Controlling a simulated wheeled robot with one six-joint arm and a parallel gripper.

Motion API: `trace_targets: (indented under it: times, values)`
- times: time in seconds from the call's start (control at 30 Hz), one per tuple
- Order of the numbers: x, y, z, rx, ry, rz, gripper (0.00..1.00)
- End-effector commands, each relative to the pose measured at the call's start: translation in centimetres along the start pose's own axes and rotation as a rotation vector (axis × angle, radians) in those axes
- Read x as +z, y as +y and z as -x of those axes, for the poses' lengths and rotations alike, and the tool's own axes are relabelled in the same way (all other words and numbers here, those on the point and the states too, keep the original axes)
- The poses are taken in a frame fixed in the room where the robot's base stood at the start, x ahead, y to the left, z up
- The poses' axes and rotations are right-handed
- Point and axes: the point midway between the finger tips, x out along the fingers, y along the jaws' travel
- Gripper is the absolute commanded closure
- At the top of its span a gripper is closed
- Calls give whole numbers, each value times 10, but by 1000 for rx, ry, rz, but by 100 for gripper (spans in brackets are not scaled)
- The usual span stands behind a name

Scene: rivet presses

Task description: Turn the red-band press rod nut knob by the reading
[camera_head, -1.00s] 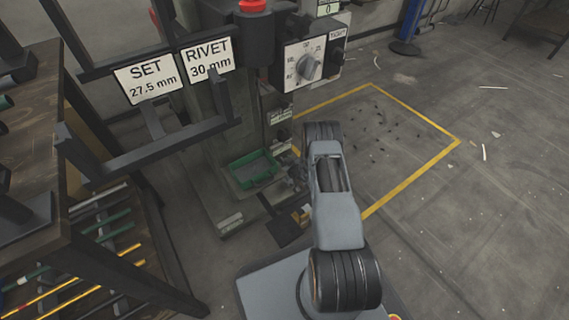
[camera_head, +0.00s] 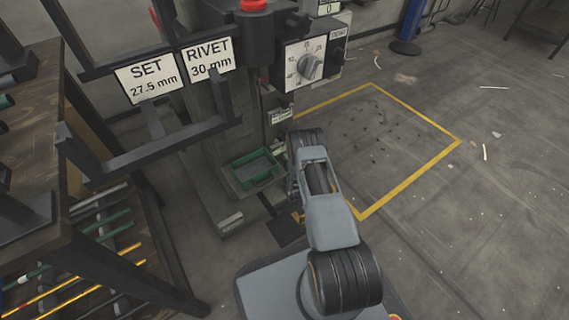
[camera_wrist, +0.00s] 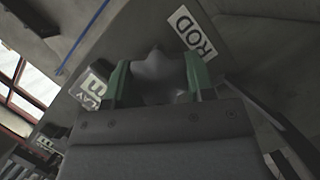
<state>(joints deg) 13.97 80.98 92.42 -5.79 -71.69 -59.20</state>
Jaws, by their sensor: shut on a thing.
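In the wrist view my gripper (camera_wrist: 155,77) has its two green-padded fingers on either side of a grey, lobed knob (camera_wrist: 153,66). It is shut on this knob. A white label reading ROD (camera_wrist: 192,32) is just beside the knob, at upper right. In the head view the press (camera_head: 205,125) stands upright behind my arm, which reaches to its lower front; my gripper and the knob are hidden there. Signs on the frame read SET 27.5 mm (camera_head: 148,78) and RIVET 30 mm (camera_head: 208,58). No red band can be made out clearly.
A dial box (camera_head: 306,62) with a grey pointer knob and a red cap (camera_head: 253,5) are high on the press. A green tray (camera_head: 255,168) sits low beside my arm. A dark rack (camera_head: 100,235) with rods stands at left. The yellow-outlined floor (camera_head: 400,140) holds small debris.

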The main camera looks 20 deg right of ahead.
Motion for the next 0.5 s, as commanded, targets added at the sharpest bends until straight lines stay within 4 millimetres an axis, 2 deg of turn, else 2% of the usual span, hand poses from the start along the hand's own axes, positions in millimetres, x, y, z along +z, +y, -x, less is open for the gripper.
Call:
trace_targets:
  times: [0.5]
  values:
    - [1,-3,0,184,0,450,74]
